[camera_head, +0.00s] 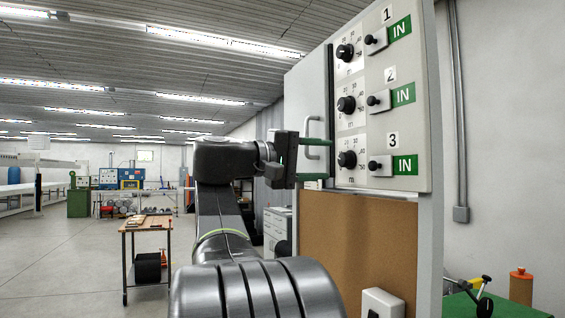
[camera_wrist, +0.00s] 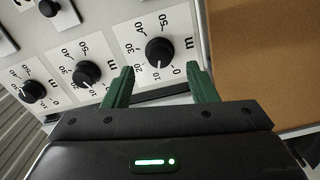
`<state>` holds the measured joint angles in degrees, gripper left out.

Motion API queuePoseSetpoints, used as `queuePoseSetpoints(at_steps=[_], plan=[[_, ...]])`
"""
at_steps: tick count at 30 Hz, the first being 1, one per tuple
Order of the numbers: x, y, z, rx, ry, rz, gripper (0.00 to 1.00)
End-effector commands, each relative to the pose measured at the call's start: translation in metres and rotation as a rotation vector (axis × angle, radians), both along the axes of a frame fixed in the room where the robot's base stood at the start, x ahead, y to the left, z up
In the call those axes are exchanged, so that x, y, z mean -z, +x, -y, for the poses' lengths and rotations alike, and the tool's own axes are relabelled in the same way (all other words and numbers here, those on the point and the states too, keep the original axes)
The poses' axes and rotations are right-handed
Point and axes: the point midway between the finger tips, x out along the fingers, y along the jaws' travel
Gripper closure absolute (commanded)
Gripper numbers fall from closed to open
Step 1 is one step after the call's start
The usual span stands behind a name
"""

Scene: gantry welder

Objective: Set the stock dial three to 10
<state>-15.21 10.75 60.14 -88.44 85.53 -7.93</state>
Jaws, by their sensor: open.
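Stock dial three (camera_head: 347,159) is a black round knob on a white scale plate, the lowest of three on the grey panel (camera_head: 430,110). In the wrist view it is the rightmost knob (camera_wrist: 158,52), beyond the fingertips. Its white mark points down, roughly between the 20 and 0 labels; the exact reading is unclear. My gripper (camera_head: 312,160) is open and empty, just left of dial three in the head view. In the wrist view its two green fingers (camera_wrist: 160,80) point toward the knob, apart from it, with the knob above the gap.
Dial two (camera_head: 346,104) and dial one (camera_head: 344,52) sit above dial three. Black switch knobs with green IN labels (camera_head: 405,164) stand to their right. A grey handle (camera_head: 318,128) is behind my fingers. A cork board (camera_head: 375,250) lies below the panel.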

Motion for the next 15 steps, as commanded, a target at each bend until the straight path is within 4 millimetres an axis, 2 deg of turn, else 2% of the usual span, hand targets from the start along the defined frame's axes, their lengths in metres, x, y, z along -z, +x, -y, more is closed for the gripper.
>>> queuePoseSetpoints(at_steps=[1, 9, 15], plan=[[0.001, -0.003, -0.011, -0.006, 0.0, 0.001, 0.48], [0.001, -0.02, -0.058, -0.005, 0.001, 0.001, 0.48], [0.001, -0.029, -0.081, -0.003, 0.002, 0.0, 0.48]])
